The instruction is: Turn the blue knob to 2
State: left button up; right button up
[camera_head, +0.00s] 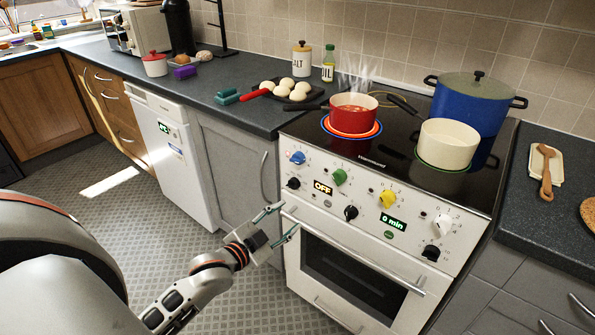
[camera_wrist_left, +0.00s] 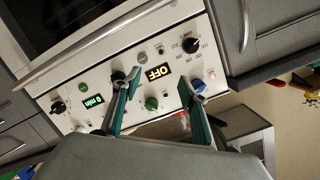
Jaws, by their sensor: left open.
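The blue knob (camera_head: 298,158) is at the upper left of the stove's white front panel (camera_head: 365,208). My left gripper (camera_head: 288,217) is open and empty in front of the stove, below the blue knob in the head view and apart from it. In the left wrist view, the blue knob (camera_wrist_left: 198,86) shows just right of the right fingertip, partly covered by that finger. The left gripper's two spread fingers (camera_wrist_left: 160,78) point at the panel. I cannot read the number the blue knob points to. My right gripper is not in view.
Green (camera_head: 340,176), yellow (camera_head: 388,198) and white (camera_head: 442,222) knobs sit along the same panel, with black knobs below. The oven handle (camera_head: 350,248) sticks out under the panel. A steaming red pot (camera_head: 352,112) and a cream pot (camera_head: 447,145) stand on the hob.

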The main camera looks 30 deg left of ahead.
pick_arm(q)
jog(key=m+t+y+b, duration=0.1)
jog(key=t+b, duration=0.1)
send_near(297, 159)
jog(key=w, duration=0.8)
jog(key=shift+w+a+f, duration=0.2)
jog(key=shift+a+f, duration=0.1)
jog(key=shift+f, duration=0.05)
jog(key=shift+c, duration=0.4)
jog(key=c, duration=1)
